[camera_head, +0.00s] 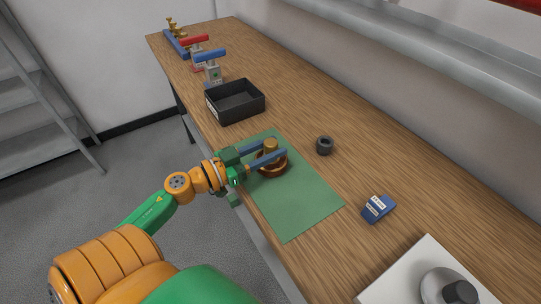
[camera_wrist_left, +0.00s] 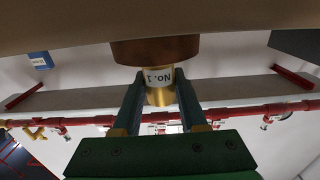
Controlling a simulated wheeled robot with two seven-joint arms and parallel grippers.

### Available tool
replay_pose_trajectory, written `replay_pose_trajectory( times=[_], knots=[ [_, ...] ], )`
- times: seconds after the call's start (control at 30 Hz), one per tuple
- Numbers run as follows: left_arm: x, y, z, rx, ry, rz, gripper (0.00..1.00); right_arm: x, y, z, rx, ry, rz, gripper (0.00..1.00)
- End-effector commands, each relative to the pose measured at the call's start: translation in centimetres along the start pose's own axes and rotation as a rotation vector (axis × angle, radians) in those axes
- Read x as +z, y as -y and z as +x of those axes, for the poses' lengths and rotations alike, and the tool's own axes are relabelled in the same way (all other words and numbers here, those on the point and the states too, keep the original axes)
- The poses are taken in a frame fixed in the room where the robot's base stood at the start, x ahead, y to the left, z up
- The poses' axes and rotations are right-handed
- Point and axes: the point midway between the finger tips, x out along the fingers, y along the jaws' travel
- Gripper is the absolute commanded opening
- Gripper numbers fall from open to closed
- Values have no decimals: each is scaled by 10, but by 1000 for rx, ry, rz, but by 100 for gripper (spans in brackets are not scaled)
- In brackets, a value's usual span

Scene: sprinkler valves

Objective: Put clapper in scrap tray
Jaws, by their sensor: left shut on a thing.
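The clapper (camera_head: 272,168) is a brown disc with a brass knob on top, over the green mat in the head view. My left gripper (camera_head: 268,154) is shut on the knob, one finger on each side. In the left wrist view the brass knob (camera_wrist_left: 160,96) carries a "No. 1" label, upside down, between the fingertips, against the brown disc. I cannot tell whether the disc touches the mat. A black open tray (camera_head: 236,112), seemingly the scrap tray, stands beyond the mat and looks empty. My right gripper is not in view.
The green mat (camera_head: 300,210) is clear toward the near end. A dark ring (camera_head: 324,146) and a blue labelled block (camera_head: 378,208) sit to its right. Blue- and red-topped valves (camera_head: 212,70) stand behind the tray. A white board (camera_head: 400,285) lies at near right.

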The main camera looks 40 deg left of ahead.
Motion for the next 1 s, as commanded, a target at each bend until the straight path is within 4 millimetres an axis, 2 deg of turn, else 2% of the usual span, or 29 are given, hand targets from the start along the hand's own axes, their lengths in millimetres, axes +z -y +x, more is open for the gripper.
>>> replay_pose_trajectory(
  times=[0.03, 0.4, 0.43, 0.5, 0.53, 0.87, 1.0],
  knots=[
    [5, 0, 0, 0, -4, 1, 0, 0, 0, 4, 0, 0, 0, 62],
    [7, 0, 1, 1, -3, 1, 0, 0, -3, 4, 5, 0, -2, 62],
    [8, 0, 1, 1, -1, 0, 47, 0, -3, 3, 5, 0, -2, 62],
    [7, 0, 1, 1, -1, 1, 66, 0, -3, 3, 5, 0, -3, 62],
    [7, 0, 1, 1, -1, 1, 72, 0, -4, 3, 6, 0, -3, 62],
    [3, -1, 1, 2, -2, 4, 72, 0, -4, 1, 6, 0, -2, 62],
    [6, -1, -22, -1, 3, -2, 72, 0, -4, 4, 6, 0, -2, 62]
  ],
)
